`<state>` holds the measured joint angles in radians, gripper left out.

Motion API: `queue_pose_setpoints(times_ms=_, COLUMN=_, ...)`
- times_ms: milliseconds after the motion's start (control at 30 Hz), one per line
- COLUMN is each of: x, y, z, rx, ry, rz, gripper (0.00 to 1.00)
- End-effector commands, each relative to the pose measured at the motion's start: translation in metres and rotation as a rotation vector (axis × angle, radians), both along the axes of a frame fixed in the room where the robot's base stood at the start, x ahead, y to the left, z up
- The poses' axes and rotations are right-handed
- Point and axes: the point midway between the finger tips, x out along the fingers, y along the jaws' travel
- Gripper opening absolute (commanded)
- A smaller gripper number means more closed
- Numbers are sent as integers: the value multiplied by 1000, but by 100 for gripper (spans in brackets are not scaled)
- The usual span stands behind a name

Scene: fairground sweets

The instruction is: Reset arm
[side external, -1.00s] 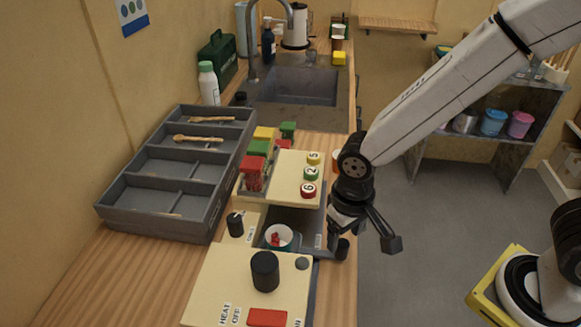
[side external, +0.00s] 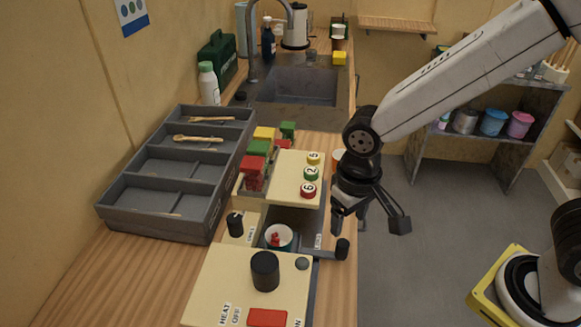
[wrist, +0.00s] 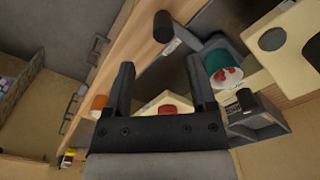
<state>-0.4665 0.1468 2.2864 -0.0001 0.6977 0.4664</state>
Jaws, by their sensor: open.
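My gripper (side external: 368,223) hangs in the air at the right edge of the counter, beside the cream-and-grey sweets machine (side external: 292,180). Its two dark fingers are spread apart with nothing between them, which also shows in the wrist view (wrist: 162,75). The machine's lever with a black knob (side external: 342,249) sticks out just below the gripper, apart from it in the picture. A cup with red contents (side external: 288,236) stands in the machine's bay; it looks teal in the wrist view (wrist: 212,60).
A grey divided tray (side external: 120,207) with wooden utensils is left of the machine. A black knob (side external: 265,270) and red switch (side external: 267,318) are on the front panel. A sink (side external: 300,85) is behind. Open floor (side external: 400,270) lies to the right.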

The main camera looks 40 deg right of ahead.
Motion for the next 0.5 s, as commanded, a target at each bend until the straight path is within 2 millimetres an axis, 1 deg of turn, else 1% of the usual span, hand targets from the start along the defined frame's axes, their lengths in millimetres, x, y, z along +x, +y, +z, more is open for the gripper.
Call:
queue_pose_setpoints(times_ms=167, x=4, y=-24, z=-3, rx=12, ry=-30, rz=-7, gripper=72)
queue_pose_setpoints(times_ms=367, x=7, y=-70, z=-8, rx=23, ry=-96, rz=-10, gripper=72)
queue_pose_setpoints(times_ms=500, x=4, y=-103, z=-12, rx=19, ry=-150, rz=-11, gripper=72)
